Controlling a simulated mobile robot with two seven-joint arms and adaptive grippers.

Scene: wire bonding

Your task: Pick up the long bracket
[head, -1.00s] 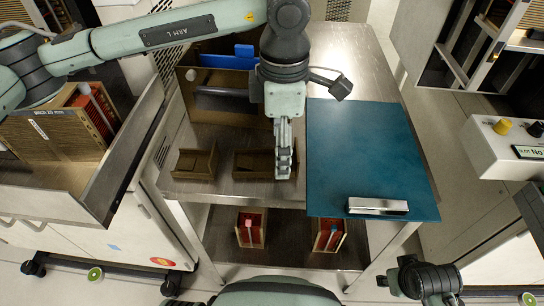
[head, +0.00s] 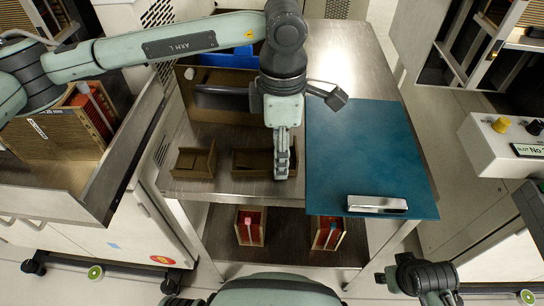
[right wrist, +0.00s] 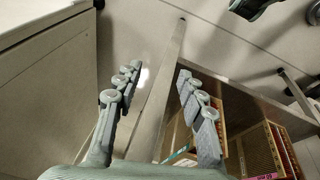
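Two brown angled brackets lie on the steel table. The longer one (head: 247,161) is beside the teal mat, and the shorter one (head: 194,161) is to its left. My left gripper (head: 281,166) points down over the right end of the longer bracket and hides part of it. Its fingers show edge-on, so I cannot tell whether they grip it. My right gripper (right wrist: 155,105) is open and empty in the right wrist view, with its fingers wide apart. It is away from the table, at lower right in the head view.
A teal mat (head: 360,150) covers the table's right side, with a silver bar-shaped part (head: 377,204) near its front edge. A brown box (head: 215,108) with blue contents stands behind the brackets. Two small red-lined boxes (head: 250,225) (head: 327,232) sit on the lower shelf.

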